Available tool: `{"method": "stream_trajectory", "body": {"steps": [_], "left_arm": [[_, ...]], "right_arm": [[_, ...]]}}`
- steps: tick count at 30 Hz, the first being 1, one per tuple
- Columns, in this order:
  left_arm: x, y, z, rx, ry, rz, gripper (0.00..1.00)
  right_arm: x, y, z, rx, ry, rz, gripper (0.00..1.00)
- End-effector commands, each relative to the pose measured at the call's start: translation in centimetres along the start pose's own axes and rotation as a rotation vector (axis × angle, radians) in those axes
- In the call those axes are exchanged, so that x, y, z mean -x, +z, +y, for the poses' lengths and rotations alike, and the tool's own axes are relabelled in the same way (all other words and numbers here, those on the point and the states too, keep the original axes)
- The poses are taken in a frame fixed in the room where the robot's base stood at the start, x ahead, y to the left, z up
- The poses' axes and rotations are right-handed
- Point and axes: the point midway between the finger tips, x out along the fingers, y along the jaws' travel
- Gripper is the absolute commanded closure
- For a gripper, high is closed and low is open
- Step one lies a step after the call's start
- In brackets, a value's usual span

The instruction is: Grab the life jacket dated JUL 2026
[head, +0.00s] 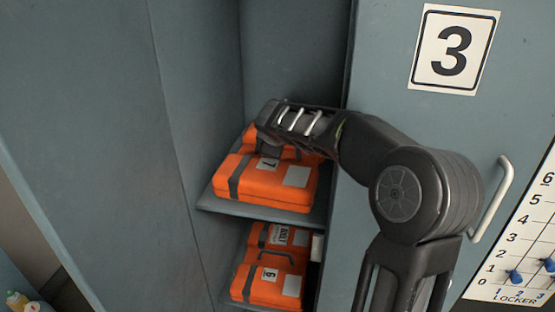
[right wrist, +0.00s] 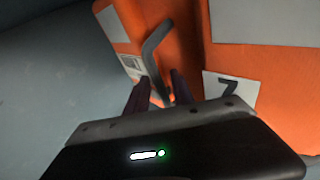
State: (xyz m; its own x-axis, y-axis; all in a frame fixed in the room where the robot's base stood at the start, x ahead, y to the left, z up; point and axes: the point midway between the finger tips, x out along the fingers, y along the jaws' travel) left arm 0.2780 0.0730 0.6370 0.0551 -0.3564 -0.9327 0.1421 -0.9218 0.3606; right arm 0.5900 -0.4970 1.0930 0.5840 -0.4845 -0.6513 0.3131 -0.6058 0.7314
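An orange case (head: 265,190) with a dark strap, a "7" label and a blank-looking pale label lies on the upper shelf of the open locker. Its dark handle (right wrist: 156,45) shows in the right wrist view. My right gripper (head: 268,140) is over the back part of this case; its fingers (right wrist: 160,92) are apart, one on each side of the handle's near end. A label behind the handle (right wrist: 133,66) is too blurred to read. A second orange case (head: 262,292) with a "6" label lies on the lower shelf. I cannot read a JUL 2026 date on either case. My left gripper is out of view.
The upper shelf (head: 225,206) is close above the lower case. Locker walls (head: 200,90) stand close on the left and behind. A closed door marked 3 (head: 390,60), with a handle (head: 492,200), is on the right, beside a locker chart (head: 520,235).

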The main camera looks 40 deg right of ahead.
Motion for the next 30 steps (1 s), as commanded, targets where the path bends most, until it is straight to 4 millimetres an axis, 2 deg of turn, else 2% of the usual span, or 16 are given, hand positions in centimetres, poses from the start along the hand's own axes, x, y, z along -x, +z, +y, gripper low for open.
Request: {"method": "stream_trajectory", "body": {"steps": [1,10,30], "left_arm": [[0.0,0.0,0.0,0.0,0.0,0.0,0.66],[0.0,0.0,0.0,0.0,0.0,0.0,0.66],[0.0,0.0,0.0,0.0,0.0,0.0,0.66]], "right_arm": [[0.01,0.0,0.0,0.0,0.0,0.0,0.76],[0.0,0.0,0.0,0.0,0.0,0.0,1.0],[0.0,0.0,-0.02,-0.002,-0.001,0.0,1.0]]}}
